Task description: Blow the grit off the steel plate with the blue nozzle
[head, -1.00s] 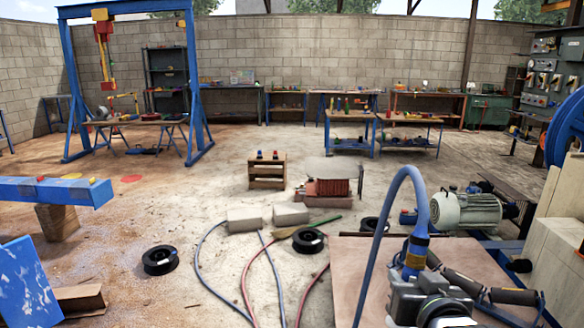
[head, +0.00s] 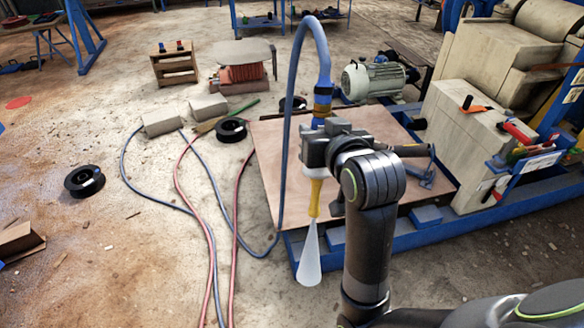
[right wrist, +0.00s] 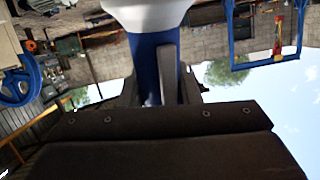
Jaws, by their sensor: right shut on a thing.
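My right gripper (head: 322,152) is shut on the blue nozzle (head: 320,124), high in the middle of the head view. The nozzle has a blue and brass top, a white collar and a yellow tip (head: 315,197) that points down. A pale cone, like an air jet, spreads below the tip. In the right wrist view the nozzle's blue body (right wrist: 148,70) stands between my fingers. A flat brown plate (head: 272,150) lies on a blue base behind the gripper; it looks like the steel plate. I cannot make out grit on it. My left gripper is out of view.
A blue hose (head: 291,90) arches from the nozzle to the floor. Hoses and black reels (head: 84,181) lie left of the plate. A grey-green motor (head: 372,78) stands behind it. Beige crusher blocks (head: 462,145) and a blue tool tray (head: 525,165) stand right.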

